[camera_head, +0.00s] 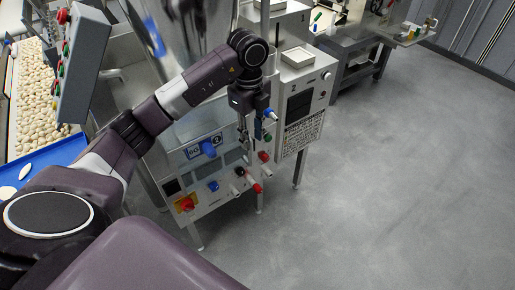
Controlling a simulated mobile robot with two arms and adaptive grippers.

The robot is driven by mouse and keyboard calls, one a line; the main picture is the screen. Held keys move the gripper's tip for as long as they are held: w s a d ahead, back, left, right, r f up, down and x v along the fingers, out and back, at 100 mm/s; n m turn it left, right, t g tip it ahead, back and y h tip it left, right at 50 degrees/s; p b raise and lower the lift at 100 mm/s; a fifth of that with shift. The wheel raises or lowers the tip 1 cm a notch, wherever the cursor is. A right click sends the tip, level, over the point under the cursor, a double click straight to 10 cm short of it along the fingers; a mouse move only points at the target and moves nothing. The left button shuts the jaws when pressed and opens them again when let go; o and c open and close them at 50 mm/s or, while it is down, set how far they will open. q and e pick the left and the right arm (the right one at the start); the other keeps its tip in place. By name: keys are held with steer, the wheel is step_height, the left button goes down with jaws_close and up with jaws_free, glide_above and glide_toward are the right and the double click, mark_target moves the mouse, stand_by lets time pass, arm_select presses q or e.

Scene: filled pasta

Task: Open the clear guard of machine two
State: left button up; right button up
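Machine two has a grey front panel (225,178) with knobs and a white control box (303,105) marked 2. A glossy, see-through-looking sheet (190,28) stands behind my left arm at the top; it looks like the clear guard, but its edges and handle are not clear. My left gripper (243,136) points down beside the control box, over the right part of the front panel. Its fingers are small and dark here, so I cannot tell whether they are open or touching anything. My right gripper is not in view.
Red, blue and black knobs stick out of the panel, with a red button on yellow (185,204) at its lower left. A belt of filled pasta (38,95) and a blue tray (45,163) lie at left. Grey floor (400,170) is clear at right.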

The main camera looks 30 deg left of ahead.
mark_target(251, 162)
arm_select(q)
steer(key=shift+a, duration=0.3)
step_height(251, 162, down, 7)
steer(key=shift+r+p, duration=0.1)
steer(key=shift+p, duration=0.85)
steer(key=shift+f, duration=0.35)
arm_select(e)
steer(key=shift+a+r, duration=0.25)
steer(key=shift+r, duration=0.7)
arm_select(q)
jaws_close()
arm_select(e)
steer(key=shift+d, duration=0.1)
